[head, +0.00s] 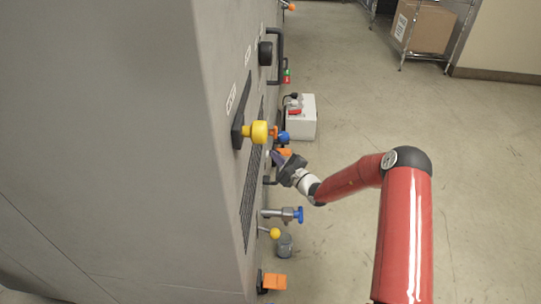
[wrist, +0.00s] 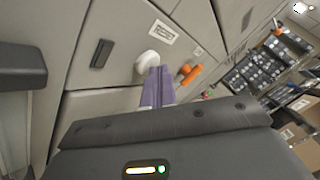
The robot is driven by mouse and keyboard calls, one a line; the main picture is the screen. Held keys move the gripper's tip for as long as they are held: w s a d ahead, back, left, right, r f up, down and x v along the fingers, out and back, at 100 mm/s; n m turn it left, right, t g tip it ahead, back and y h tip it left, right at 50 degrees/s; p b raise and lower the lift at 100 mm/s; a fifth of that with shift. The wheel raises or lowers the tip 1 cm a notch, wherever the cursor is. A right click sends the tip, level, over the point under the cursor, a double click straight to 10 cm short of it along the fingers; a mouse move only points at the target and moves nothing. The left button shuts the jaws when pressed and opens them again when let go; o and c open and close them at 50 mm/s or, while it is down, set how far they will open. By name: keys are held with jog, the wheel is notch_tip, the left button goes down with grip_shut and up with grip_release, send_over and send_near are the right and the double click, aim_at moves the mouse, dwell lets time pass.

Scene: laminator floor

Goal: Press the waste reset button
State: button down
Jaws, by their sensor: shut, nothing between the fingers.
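A white round button (wrist: 147,62) sits on the grey machine front in the wrist view, below and left of a small label (wrist: 163,32) too small to read. It may be the waste reset button; I cannot confirm it. My gripper (wrist: 158,72) is shut and empty, with its purple fingers pointing at the panel just right of and below the white button. They overlap its lower edge in the picture; I cannot tell whether they touch it. In the head view my gripper (head: 277,157) is close to the machine's side, and the white button is not distinguishable.
A yellow knob (head: 259,132) juts from the machine near my gripper, with a blue knob (head: 284,136) behind it. Nearer are a blue-ended handle (head: 299,215), a yellow ball lever (head: 275,233) and an orange part (head: 274,282). A white box (head: 308,118) stands beyond.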

jog(key=shift+d, duration=0.9)
jog(key=shift+d, duration=2.55)
